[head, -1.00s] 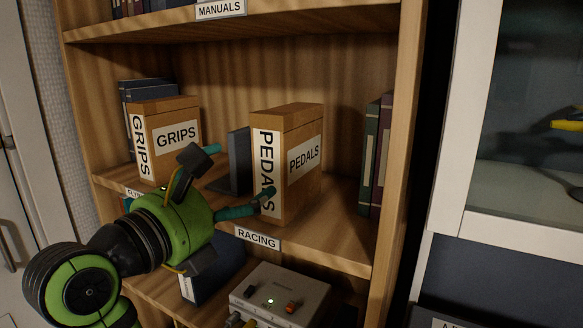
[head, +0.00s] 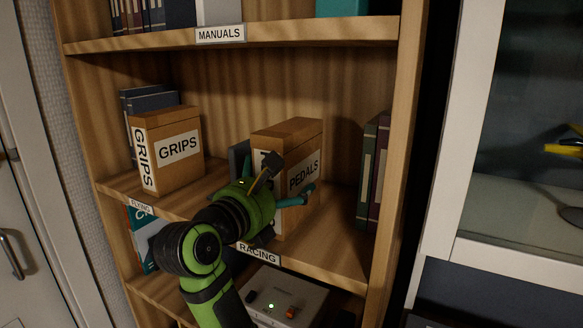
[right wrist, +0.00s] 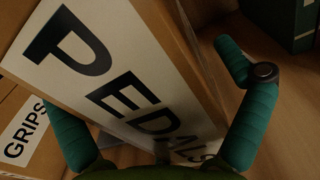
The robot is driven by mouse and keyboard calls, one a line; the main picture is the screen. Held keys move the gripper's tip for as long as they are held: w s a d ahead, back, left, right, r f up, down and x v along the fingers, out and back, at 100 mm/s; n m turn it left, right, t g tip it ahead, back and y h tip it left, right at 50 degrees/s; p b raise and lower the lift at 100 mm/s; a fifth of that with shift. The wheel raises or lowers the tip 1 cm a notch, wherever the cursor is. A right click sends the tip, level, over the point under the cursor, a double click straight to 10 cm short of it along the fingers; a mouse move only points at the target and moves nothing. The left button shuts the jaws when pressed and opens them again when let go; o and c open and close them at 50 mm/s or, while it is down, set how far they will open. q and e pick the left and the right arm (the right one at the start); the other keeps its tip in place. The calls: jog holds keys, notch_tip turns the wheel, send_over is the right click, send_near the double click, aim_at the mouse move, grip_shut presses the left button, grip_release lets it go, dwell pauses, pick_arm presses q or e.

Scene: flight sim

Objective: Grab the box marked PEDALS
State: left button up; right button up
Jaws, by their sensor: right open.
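The PEDALS box (head: 292,134), brown cardboard with white labels, stands upright on the middle shelf, right of centre in the head view. My right gripper (head: 277,180) is open at its front, hiding much of the narrow labelled face. One teal finger reaches along the box's right side; the other is mostly hidden at its left. In the right wrist view, the PEDALS box (right wrist: 110,65) fills the space between the spread teal fingers of my right gripper (right wrist: 158,120), its label close to the palm. I cannot tell whether the fingers touch it. My left gripper is not in view.
The GRIPS box (head: 168,123) stands to the left on the same shelf. Upright books (head: 373,172) stand to the right, with a gap between. The shelf above (head: 290,36) overhangs. A white device (head: 285,293) sits on the shelf below.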

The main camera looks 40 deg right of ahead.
jog(key=shift+a, duration=0.1)
jog(key=c, duration=1.3)
jog(key=shift+r, duration=0.1)
jog(key=shift+c, duration=0.3)
jog(key=shift+r, duration=0.1)
